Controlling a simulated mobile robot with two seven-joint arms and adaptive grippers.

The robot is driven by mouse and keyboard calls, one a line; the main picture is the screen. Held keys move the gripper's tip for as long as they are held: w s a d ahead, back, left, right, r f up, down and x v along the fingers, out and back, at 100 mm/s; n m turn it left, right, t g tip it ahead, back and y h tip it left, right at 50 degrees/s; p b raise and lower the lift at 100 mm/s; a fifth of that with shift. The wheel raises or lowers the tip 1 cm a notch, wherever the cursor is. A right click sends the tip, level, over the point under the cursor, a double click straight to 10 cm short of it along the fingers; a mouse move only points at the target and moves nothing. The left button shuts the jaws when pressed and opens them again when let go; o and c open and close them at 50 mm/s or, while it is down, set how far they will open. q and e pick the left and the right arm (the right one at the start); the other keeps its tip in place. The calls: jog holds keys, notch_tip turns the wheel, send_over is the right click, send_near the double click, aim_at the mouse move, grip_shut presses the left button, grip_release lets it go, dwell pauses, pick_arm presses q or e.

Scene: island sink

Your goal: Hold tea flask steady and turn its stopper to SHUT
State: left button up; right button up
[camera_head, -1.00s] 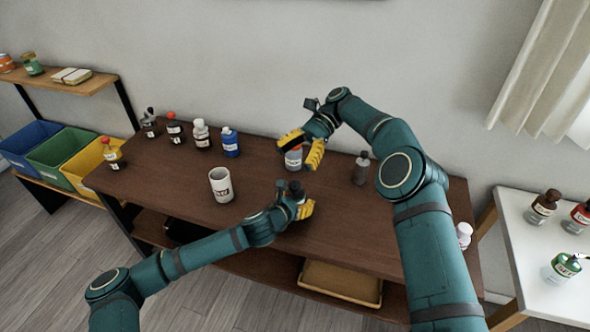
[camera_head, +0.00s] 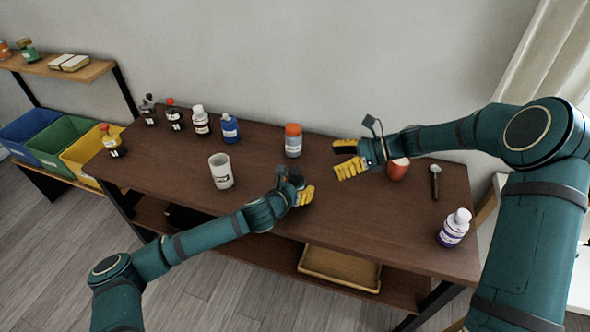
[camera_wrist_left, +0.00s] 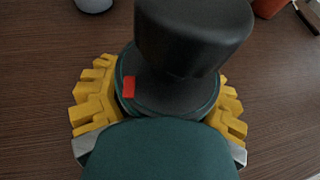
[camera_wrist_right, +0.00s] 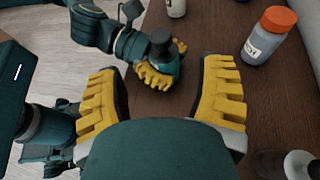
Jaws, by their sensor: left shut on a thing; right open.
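The tea flask, with a teal body and a wide black stopper (camera_wrist_left: 192,35), is held upright in my left gripper (camera_head: 304,194). The left wrist view shows yellow fingers on both sides of it and a red mark on its dark collar. I read no lettering on the stopper or collar. The right wrist view also shows the black stopper (camera_wrist_right: 161,42) and the teal body below it. In the head view my arm and fingers hide most of the flask. My right gripper (camera_head: 347,160) is open and empty, behind and to the right of the flask, apart from it.
An orange-capped bottle (camera_head: 293,143) stands behind the flask. A white mug (camera_head: 220,172) is to the left, with several bottles along the back left. A reddish-brown cup (camera_head: 398,169), a spoon (camera_head: 435,182) and a white-capped bottle (camera_head: 454,228) are to the right. The table's middle is mostly clear.

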aim_at(296, 170)
jog(key=x, duration=1.2)
jog(key=shift+d, duration=0.1)
grip_shut()
